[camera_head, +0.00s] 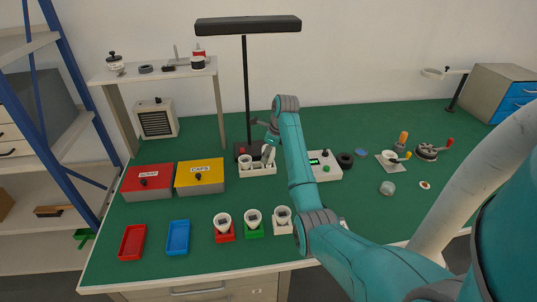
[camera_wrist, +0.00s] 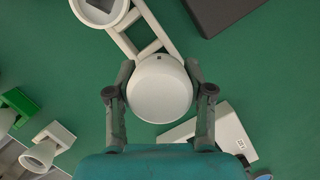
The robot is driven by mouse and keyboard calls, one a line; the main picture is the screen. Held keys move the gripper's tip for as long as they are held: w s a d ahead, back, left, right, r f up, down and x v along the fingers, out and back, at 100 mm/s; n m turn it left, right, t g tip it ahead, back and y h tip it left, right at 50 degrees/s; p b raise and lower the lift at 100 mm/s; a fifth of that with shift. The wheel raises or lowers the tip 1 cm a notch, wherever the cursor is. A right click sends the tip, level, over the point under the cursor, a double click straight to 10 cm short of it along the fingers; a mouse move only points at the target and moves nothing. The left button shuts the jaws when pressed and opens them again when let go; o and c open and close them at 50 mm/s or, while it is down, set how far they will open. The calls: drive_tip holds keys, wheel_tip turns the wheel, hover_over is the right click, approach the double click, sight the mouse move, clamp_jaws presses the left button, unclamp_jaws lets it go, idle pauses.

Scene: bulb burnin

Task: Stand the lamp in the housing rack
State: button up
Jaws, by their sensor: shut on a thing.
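My gripper (camera_wrist: 158,72) is shut on a lamp (camera_wrist: 158,92), whose round white face fills the space between the fingers in the wrist view. The white housing rack (camera_wrist: 150,47) lies beyond and partly under the lamp, with open cells showing. One lamp (camera_wrist: 100,10) is in its end cell. In the head view the rack (camera_head: 257,172) stands at mid-table, with that lamp (camera_head: 245,161) at its left end. My gripper (camera_head: 268,143) is over its right part, and the held lamp (camera_head: 268,154) shows there. Whether the held lamp touches the rack cannot be told.
A black stand lamp (camera_head: 246,95) rises just behind the rack. A tester box (camera_head: 325,172) stands close on the right, a yellow CAPS box (camera_head: 200,176) on the left. Red (camera_head: 224,237), green (camera_head: 254,233) and white (camera_head: 284,229) holders with lamps stand in front.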

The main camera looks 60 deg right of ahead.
drive_tip(key=shift+f, duration=0.8)
idle(0.9)
drive_tip(key=o, duration=1.2)
drive_tip(key=shift+r, duration=0.1)
